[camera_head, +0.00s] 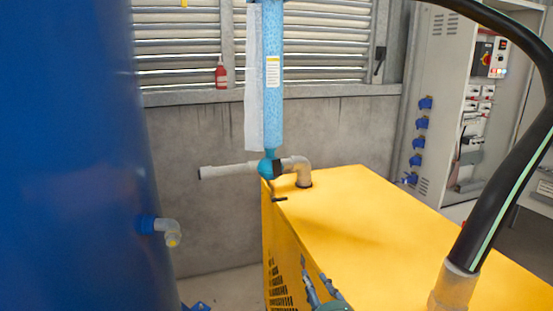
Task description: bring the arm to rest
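My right gripper (319,286) shows small at the bottom edge, in front of the side of the yellow machine (390,225). Its two grey fingers look apart, with nothing visible between them. The rest of that arm is cut off by the frame. My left gripper is not in view.
A large blue tank (75,160) with an elbow outlet (167,230) fills the left. A blue upright tube (273,90) with a teal valve (270,167) stands by a pale pipe (228,171). A black hose (505,170) crosses the right. An electrical cabinet (440,100) stands behind.

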